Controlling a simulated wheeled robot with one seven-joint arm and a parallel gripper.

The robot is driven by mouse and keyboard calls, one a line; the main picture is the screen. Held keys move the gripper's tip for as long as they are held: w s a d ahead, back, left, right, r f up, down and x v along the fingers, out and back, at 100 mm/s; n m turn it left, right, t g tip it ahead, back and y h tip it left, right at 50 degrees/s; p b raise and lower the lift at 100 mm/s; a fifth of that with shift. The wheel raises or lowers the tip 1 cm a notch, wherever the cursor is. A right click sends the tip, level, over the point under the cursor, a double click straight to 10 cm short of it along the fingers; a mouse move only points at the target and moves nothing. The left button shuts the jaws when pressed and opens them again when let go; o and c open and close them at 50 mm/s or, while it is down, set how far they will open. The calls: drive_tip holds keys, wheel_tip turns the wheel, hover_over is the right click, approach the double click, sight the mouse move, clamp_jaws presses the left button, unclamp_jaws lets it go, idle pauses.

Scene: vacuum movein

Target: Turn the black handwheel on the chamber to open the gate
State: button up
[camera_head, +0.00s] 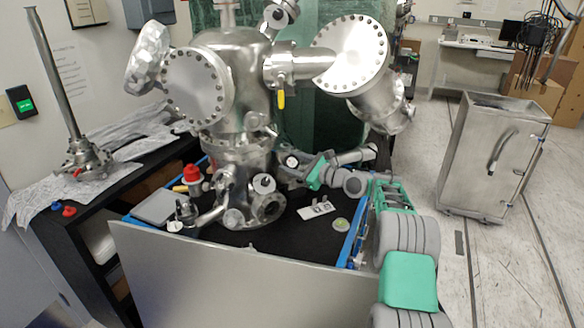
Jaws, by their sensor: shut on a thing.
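The steel vacuum chamber (240,75) stands in the middle of the view, with large bolted flanges. The black handwheel (290,160) is a small dark disc with a pale centre, low on the right of the chamber. My gripper (298,160) reaches it from the right, at the end of my grey and green arm. It is shut on the handwheel's rim. The fingers are small here and partly blend with the wheel, so the exact grip and the wheel's turn cannot be told. The gate itself is not visible.
Chamber ports and a yellow-handled valve (281,99) hang above my arm. A white plate (317,209) lies on the black bench top, and a red-capped part (191,173) stands left. A grey panel (230,275) closes the bench front. A metal cabinet (493,155) stands right on open floor.

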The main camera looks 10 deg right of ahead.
drive_tip(key=shift+r+n+g+y+p, duration=0.3)
drive_tip(key=shift+n+g+p, duration=0.2)
drive_tip(key=shift+n, duration=0.2)
drive_tip(key=p, duration=0.1)
drive_tip(key=n+p, duration=0.1)
drive_tip(key=shift+w+d+r+g+p, duration=0.1)
drive_tip(key=shift+w+r+g+p, duration=0.05)
drive_tip(key=shift+r+g+p, duration=0.2)
drive_tip(key=shift+f+n+g+y+p, duration=0.1)
drive_tip(key=shift+n+g+y+p, duration=0.35)
drive_tip(key=shift+p, duration=0.35)
drive_tip(key=shift+h, duration=0.25)
drive_tip(key=shift+f+n+p, duration=0.3)
drive_tip(key=shift+n+p, duration=0.05)
drive_tip(key=shift+p, duration=0.05)
drive_tip(key=o, duration=1.4)
drive_tip(key=shift+f, duration=0.2)
drive_tip(key=shift+c, duration=0.2)
drive_tip(key=v, duration=0.7)
drive_tip(key=shift+s+d+b, duration=0.25)
drive_tip(key=shift+s+b, duration=0.05)
drive_tip(key=shift+b, duration=0.1)
